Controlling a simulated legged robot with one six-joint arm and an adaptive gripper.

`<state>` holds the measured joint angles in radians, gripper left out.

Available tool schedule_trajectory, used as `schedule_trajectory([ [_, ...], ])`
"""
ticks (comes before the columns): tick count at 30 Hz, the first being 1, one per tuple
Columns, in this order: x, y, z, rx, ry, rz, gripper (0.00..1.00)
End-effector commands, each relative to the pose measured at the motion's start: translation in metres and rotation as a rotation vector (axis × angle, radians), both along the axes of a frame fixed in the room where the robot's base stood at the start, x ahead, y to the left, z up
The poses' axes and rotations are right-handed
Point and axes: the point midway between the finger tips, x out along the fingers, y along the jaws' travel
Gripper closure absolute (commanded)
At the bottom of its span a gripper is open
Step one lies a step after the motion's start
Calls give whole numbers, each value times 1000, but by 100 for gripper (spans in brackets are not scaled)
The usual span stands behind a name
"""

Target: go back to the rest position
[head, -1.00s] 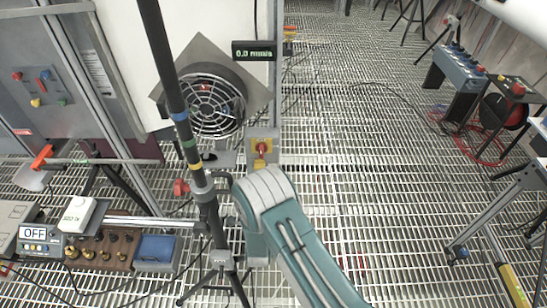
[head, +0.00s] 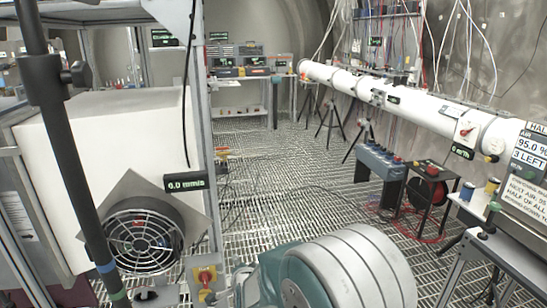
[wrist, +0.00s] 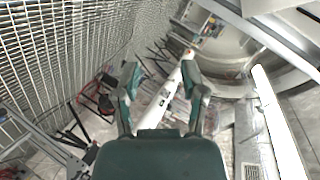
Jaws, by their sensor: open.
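My gripper (wrist: 160,88) shows in the wrist view with its two fingers spread apart. It is open, and nothing is between the fingertips. Behind it in that view lie the white pipe (wrist: 170,92) and the grating floor (wrist: 50,50), seen at a tilt. In the head view my teal and grey arm fills the bottom middle, and the gripper itself is out of that picture.
In the head view a fan (head: 143,240) and a dark stand pole (head: 62,130) stand close on the left. A red-knobbed yellow switch (head: 205,276) is near the arm. The white pipe (head: 425,108) runs along the right. The grating floor (head: 290,165) is open in the middle.

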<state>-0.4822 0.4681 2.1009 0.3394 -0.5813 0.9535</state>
Motion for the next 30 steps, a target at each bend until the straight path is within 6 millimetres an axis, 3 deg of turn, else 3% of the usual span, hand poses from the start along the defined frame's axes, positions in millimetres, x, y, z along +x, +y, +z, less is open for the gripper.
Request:
schedule_trajectory([
  [1,-3,-13,19,-32,8,14,46],
  [6,-26,-50,61,-166,60,89,46],
  [15,-91,-119,117,-412,150,230,46],
  [24,-183,-184,148,-656,259,374,46],
  [30,-253,-221,155,-805,349,468,46],
])
